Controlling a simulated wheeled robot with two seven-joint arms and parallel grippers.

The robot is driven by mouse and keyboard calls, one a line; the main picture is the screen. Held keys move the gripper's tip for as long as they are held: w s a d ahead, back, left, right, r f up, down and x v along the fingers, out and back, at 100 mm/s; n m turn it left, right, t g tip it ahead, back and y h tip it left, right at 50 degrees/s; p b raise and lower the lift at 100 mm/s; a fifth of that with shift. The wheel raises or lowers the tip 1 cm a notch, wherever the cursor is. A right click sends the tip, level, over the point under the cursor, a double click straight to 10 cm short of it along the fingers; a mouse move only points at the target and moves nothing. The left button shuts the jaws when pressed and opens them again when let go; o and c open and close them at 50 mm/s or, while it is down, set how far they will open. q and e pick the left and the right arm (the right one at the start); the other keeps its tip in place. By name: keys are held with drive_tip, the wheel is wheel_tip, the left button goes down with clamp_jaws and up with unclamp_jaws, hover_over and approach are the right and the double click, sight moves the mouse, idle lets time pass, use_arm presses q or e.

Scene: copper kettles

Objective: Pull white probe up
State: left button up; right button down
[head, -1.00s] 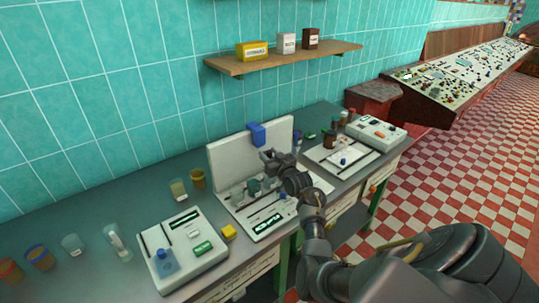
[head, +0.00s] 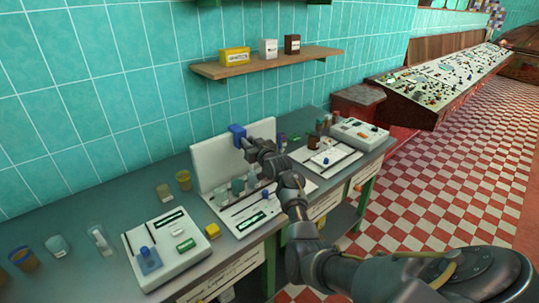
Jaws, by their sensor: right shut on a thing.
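A white instrument stands on the bench, with an upright white panel (head: 213,165) and a flat base (head: 239,219). My right gripper (head: 245,143) is in front of the panel, just under and right of the blue block, and shut. It covers the white probe, which I cannot make out separately. Small glass vessels (head: 238,187) stand on the base below the gripper. My left gripper is not in view.
Another white device (head: 357,132) is at the right. A wooden shelf (head: 265,65) hangs above.

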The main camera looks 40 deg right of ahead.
drive_tip(key=shift+r, duration=0.95)
drive_tip(key=shift+d, duration=0.1)
drive_tip(key=shift+d+f, duration=0.3)
drive_tip(key=shift+d, duration=0.05)
drive_tip(key=c, duration=1.3)
unclamp_jaws()
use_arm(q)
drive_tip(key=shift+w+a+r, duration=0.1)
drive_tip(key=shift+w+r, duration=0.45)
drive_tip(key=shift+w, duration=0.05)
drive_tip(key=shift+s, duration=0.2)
